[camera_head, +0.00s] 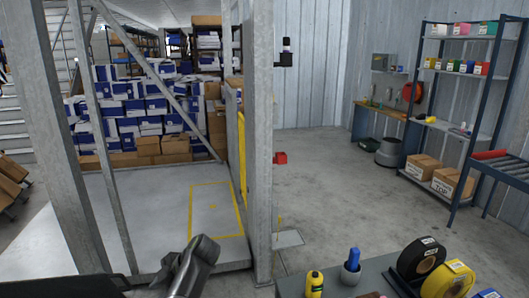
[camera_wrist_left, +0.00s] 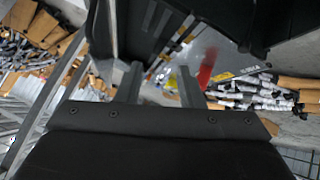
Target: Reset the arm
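My left gripper (camera_wrist_left: 161,86) shows in the left wrist view. Its two grey fingers stand apart with a gap between them, and nothing is held there. A blurred red shape shows beyond the right finger. My right gripper is in neither view. No exhaust muffler shows.
A grey steel post (camera_head: 258,150) stands close ahead, by a platform with a yellow floor square (camera_head: 214,208). A table (camera_head: 372,270) at the bottom right holds tape rolls (camera_head: 418,258) and bottles. Shelves (camera_head: 455,90) stand right.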

